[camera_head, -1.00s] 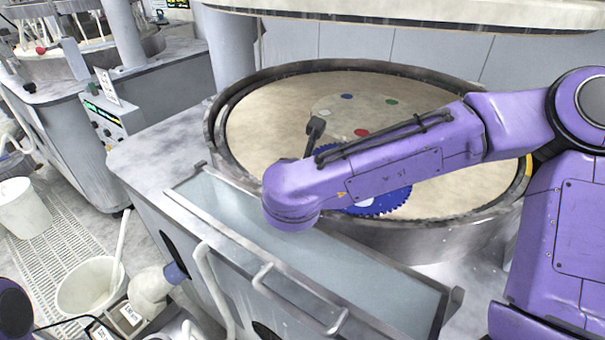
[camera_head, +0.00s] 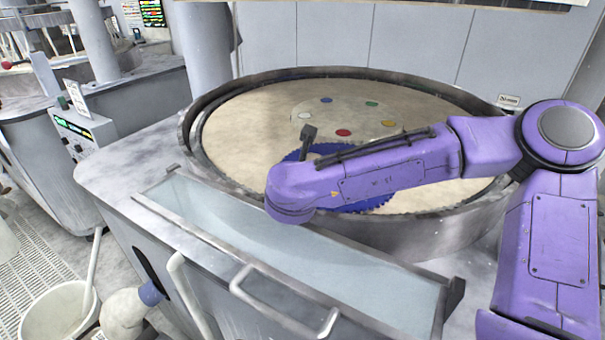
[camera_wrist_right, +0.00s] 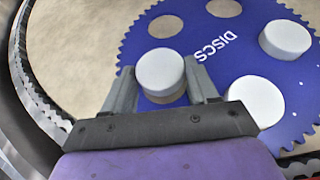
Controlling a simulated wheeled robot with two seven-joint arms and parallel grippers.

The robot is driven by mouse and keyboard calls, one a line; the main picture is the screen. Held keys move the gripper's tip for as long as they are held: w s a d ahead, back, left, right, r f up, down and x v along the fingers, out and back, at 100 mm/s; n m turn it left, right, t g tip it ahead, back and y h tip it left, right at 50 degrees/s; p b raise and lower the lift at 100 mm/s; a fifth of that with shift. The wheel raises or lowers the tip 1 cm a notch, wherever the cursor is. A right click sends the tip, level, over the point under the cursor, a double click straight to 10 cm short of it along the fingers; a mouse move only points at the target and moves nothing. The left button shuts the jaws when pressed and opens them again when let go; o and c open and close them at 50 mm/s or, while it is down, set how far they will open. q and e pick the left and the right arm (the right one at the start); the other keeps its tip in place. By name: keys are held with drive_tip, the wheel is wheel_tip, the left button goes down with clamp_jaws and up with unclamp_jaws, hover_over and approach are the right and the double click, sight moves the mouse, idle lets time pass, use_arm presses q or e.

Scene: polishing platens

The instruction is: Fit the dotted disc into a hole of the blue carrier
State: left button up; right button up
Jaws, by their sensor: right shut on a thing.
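My right gripper (camera_wrist_right: 158,74) is shut on a white disc (camera_wrist_right: 160,70) in the wrist view. The disc is held over the blue toothed carrier (camera_wrist_right: 215,68). No dots can be made out on its top face. A tan strip shows just below the disc, and I cannot tell whether it is a hole. Other white discs, one at the right (camera_wrist_right: 286,40) and one nearer (camera_wrist_right: 257,100), sit at the carrier. Two openings at the top show tan platen (camera_wrist_right: 165,26). In the head view the carrier (camera_head: 372,203) is partly covered by my right forearm, which hides the fingers.
The round tan platen (camera_head: 250,130) fills the metal basin, whose rim (camera_head: 400,76) surrounds it. Beyond the carrier lies a pale round area with several coloured spots, one red (camera_head: 343,132). A pale trough (camera_head: 270,250) with a handle stands in front. A white bucket (camera_head: 55,310) is at lower left.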

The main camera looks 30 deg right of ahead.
drive_tip(key=shift+f+b, duration=0.4)
drive_tip(key=shift+f, duration=0.05)
idle(0.5)
drive_tip(key=o, duration=1.2)
drive_tip(key=shift+c, duration=0.2)
drive_tip(key=shift+r+b, duration=0.3)
drive_tip(key=shift+r, duration=0.05)
drive_tip(key=r, duration=0.2)
drive_tip(key=r+b, duration=0.1)
drive_tip(key=shift+s+a+r, duration=0.25)
drive_tip(key=shift+s+r, duration=0.05)
drive_tip(key=shift+s, duration=0.1)
drive_tip(key=d+r+b+v, duration=0.1)
drive_tip(key=d+b+v, duration=0.1)
drive_tip(key=v, duration=1.3)
drive_tip(key=shift+s+r+b, duration=0.3)
drive_tip(key=shift+r+b, duration=0.2)
